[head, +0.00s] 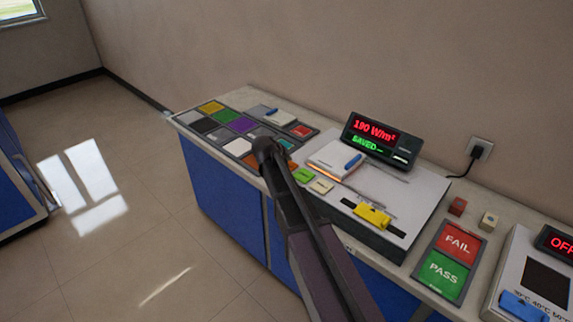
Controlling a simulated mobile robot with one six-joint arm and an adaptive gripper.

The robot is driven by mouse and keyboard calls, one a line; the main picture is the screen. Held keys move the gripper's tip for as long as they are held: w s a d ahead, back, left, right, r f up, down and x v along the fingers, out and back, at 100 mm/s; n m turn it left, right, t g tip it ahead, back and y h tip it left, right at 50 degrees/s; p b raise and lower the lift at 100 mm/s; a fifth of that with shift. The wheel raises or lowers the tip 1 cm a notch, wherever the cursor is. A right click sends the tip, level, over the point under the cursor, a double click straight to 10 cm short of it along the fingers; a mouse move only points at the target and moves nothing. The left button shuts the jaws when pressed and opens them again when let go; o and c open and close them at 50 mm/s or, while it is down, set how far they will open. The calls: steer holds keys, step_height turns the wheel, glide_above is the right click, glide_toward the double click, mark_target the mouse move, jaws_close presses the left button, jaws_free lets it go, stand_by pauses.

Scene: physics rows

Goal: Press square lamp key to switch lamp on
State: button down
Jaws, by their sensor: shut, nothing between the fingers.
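A lamp device (425,196) with a pale flat top stands on the bench. Its black display (381,139) reads "190 W/m²" in red and "SAVED" in green. A white block (335,157) with a blue bar on it shows an orange glow along its lower edge. Two small squarish keys, one green (302,175) and one cream (321,187), sit at the device's left front. I cannot tell which is the lamp key. My gripper (267,147) is shut and empty at the arm's end, left of these keys, over the colour tiles. Its fingertips are hard to make out.
A tray of coloured tiles (212,108) lies at the bench's left end. A red FAIL and green PASS panel (447,261), a red cube (457,206) and a beige cube (489,220) are right. A heater-like box (538,272) reads "OFF". My arm crosses the bench front.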

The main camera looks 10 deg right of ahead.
steer(key=shift+r, duration=0.15)
step_height(320, 180, up, 6)
steer(key=p, duration=0.6)
stand_by(0.4)
stand_by(0.4)
steer(key=s+f+g+y, duration=0.3)
steer(key=s, duration=1.1)
steer(key=s+f+g+y, duration=0.3)
steer(key=s, duration=1.1)
steer(key=shift+s+m+g, duration=0.3)
steer(key=shift+s+g, duration=0.05)
steer(key=shift+g, duration=0.05)
stand_by(0.9)
